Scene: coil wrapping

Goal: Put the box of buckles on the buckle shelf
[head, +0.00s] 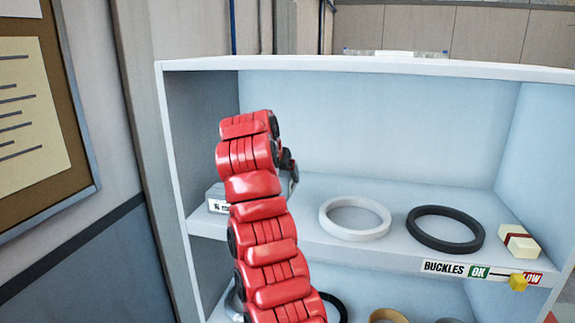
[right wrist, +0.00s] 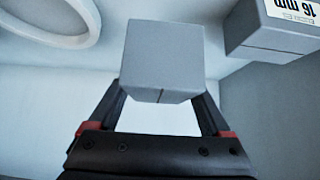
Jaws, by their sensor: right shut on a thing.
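My right arm, red, reaches up into the shelf unit in the head view and hides most of its own gripper. In the right wrist view my right gripper (right wrist: 163,97) is shut on a plain grey box (right wrist: 165,50), one finger on each side. Whether the box touches the shelf board is not clear. The buckle shelf (head: 345,256) is the upper board, with a BUCKLES label (head: 445,268) on its front edge. A second grey box (right wrist: 268,35) marked 16 mm is beside the held one. A labelled grey box (head: 217,203) shows left of the arm. My left gripper is not in view.
A white ring (head: 327,227), a black ring (head: 413,232) and a cream block with a dark band (head: 520,243) stand to the right on the same board. A yellow marker (head: 518,282) sits on the label strip near LOW. The unit's left side wall (head: 172,150) is close to the arm.

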